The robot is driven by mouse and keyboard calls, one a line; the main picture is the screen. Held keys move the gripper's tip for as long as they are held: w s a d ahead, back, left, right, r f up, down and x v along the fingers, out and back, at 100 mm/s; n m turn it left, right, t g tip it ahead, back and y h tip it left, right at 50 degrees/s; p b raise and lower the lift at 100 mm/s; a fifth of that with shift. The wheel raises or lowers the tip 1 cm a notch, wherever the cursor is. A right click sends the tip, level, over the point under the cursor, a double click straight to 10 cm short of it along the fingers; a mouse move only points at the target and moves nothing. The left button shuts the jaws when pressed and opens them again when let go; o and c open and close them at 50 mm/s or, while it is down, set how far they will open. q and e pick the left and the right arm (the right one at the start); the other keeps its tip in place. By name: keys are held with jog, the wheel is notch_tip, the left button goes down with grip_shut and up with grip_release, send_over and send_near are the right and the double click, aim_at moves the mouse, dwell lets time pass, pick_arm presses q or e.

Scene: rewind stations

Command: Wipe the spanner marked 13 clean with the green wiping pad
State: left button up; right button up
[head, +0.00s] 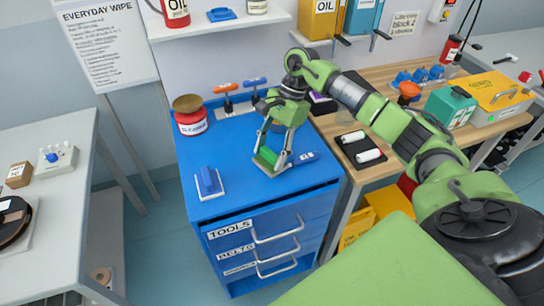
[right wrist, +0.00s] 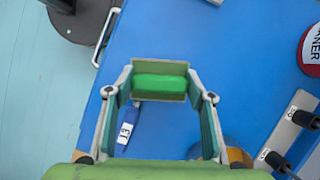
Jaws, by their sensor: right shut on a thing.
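My right gripper (head: 272,161) reaches down over the blue cabinet top, shut on the green wiping pad (head: 266,156). In the right wrist view the pad (right wrist: 160,82) lies across between the fingertips. The spanner marked 13 (head: 306,157) lies on the cabinet top, just right of the gripper in the head view. In the right wrist view its blue handle with the white 13 label (right wrist: 126,130) shows inside the left finger; its far end is hidden by finger and pad. I cannot tell whether the pad touches it. My left gripper is not in view.
On the blue cabinet top (head: 240,150) stand a red cleaner jar (head: 191,123), a rack with orange (head: 226,88) and blue (head: 255,82) handles, and a blue-handled item on a white plate (head: 208,182). A black tray with white rollers (head: 369,156) lies on the wooden bench.

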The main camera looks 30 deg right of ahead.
aim_at(273, 173)
jog(key=shift+s+a+f, duration=0.1)
jog(key=shift+s+a, duration=0.1)
jog(key=shift+s, duration=0.85)
jog(key=shift+s+a, duration=0.2)
jog(key=shift+s, duration=0.85)
jog(key=shift+w+d+b, duration=0.2)
jog(key=shift+w+b, duration=0.45)
jog(key=shift+w, duration=0.5)
jog(key=shift+w+d+b, duration=0.2)
jog(key=shift+w+b, duration=0.35)
jog(key=shift+w, duration=0.35)
jog(key=shift+s+a, duration=0.2)
jog(key=shift+s, duration=0.85)
jog(key=shift+s+a, duration=0.2)
jog(key=shift+s, duration=0.75)
notch_tip(273, 173, up, 7)
jog(key=p, duration=0.3)
